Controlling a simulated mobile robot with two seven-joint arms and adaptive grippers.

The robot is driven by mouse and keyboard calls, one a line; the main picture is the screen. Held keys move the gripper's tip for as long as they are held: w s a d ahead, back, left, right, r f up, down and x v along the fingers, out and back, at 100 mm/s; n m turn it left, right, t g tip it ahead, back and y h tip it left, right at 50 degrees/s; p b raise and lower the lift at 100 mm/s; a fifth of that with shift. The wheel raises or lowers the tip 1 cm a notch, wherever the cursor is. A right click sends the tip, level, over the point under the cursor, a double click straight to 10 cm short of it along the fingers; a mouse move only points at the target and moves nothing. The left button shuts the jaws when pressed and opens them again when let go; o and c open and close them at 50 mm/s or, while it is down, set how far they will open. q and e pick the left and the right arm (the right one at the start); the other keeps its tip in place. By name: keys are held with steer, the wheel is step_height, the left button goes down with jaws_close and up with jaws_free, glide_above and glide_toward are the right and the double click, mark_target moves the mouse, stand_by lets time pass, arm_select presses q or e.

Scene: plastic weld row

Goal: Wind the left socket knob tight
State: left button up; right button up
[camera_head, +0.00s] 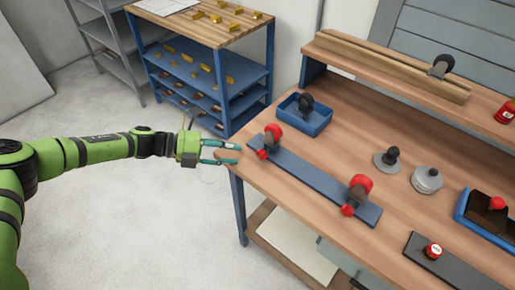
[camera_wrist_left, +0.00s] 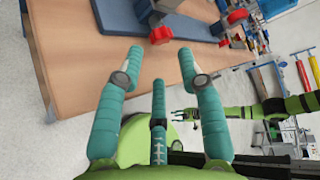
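A dark blue-grey rail (camera_head: 313,181) lies along the near edge of the wooden bench, with two dark sockets on it. The left socket has a red upper knob (camera_head: 273,131) and a smaller red part (camera_head: 262,154) low on its near side. The right socket has a red knob (camera_head: 361,182) too. In the left wrist view, red knobs (camera_wrist_left: 161,35) (camera_wrist_left: 238,15) show beyond the fingers. My left gripper (camera_head: 238,154) is open and empty, just left of the left socket and apart from it. A small green arm in the left wrist view, seemingly my right, ends in a gripper (camera_wrist_left: 187,115) too small to read.
A blue tray (camera_head: 318,126) with a black caster stands behind the left socket. Grey discs with knobs (camera_head: 387,160), a red button panel (camera_head: 455,267) and a blue bin (camera_head: 468,219) are to the right. A blue shelf cart (camera_head: 235,91) stands behind. The bench edge (camera_head: 230,172) is close under my left gripper.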

mark_target(258, 154)
arm_select(q)
steer(key=p+x, duration=0.1)
steer(key=x, duration=0.5)
steer(key=shift+d+f, duration=0.1)
steer(key=shift+d, duration=0.2)
steer(key=shift+c, duration=0.4)
jaws_close()
steer(key=shift+o, duration=0.4)
jaws_free()
steer(key=v, duration=1.2)
